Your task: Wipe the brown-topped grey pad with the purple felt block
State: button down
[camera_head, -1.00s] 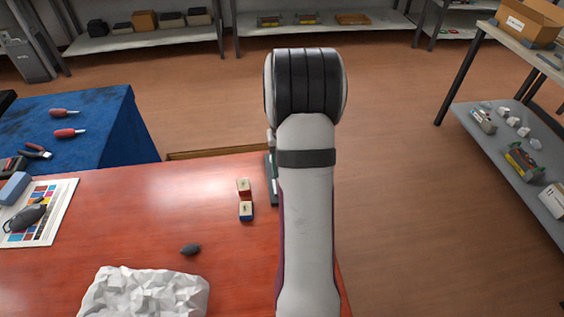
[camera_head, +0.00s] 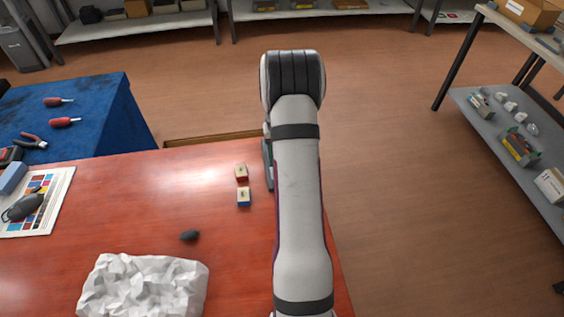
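I cannot make out the purple felt block or the brown-topped grey pad in this view. My pale grey arm with dark bands reaches up the picture over the right part of the red-brown table (camera_head: 130,200). My gripper does not show; the arm's far end hides what is behind it. A dark grey upright sliver shows at the arm's left edge, and I cannot tell what it belongs to.
Two small cream-topped blocks, one red-based (camera_head: 241,173) and one blue-based (camera_head: 244,197), stand left of my arm. A small dark bulb (camera_head: 190,235), crumpled white paper (camera_head: 145,288) and a colour chart (camera_head: 52,192) lie further left. A blue-covered table (camera_head: 100,112) stands behind.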

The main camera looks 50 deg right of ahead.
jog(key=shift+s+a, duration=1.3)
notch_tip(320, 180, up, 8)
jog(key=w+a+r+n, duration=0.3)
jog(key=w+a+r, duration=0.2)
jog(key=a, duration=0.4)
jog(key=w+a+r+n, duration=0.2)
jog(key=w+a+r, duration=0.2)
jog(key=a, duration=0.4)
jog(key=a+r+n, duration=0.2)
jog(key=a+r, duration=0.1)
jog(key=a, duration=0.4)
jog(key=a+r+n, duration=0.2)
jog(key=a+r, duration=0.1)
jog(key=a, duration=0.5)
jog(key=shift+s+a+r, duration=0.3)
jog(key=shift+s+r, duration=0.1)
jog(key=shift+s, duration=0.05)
